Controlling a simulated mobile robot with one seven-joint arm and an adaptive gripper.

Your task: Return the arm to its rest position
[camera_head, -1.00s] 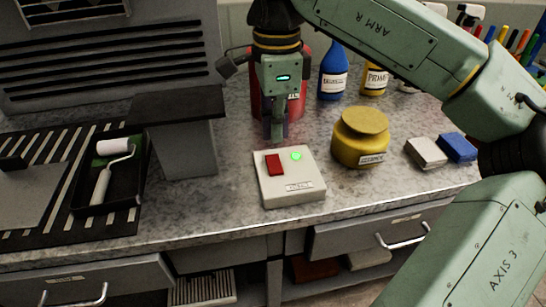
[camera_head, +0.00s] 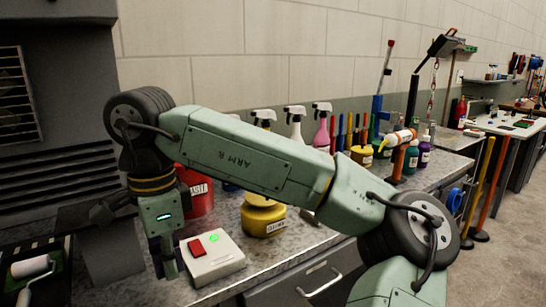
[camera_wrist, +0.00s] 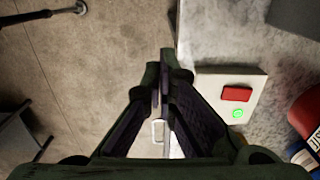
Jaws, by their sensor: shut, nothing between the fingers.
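My green arm reaches across the head view from lower right to upper left, with its wrist bent down. My gripper (camera_head: 168,268) hangs pointing down, just left of a pale control box (camera_head: 225,264) in that view. The box has a red button (camera_head: 197,247) and a lit green button (camera_head: 214,238). In the wrist view my gripper (camera_wrist: 164,58) is shut and empty, with its fingers together. The control box (camera_wrist: 210,88) lies to the right of the fingers there, apart from the fingertips, partly hidden by the gripper.
A yellow pot (camera_head: 263,220) and red can (camera_head: 201,198) stand on the bench behind the box. Spray bottles (camera_head: 297,122) and markers line the wall. A paint roller (camera_head: 30,266) lies at left. The wrist view shows open floor (camera_wrist: 85,75) beside the bench.

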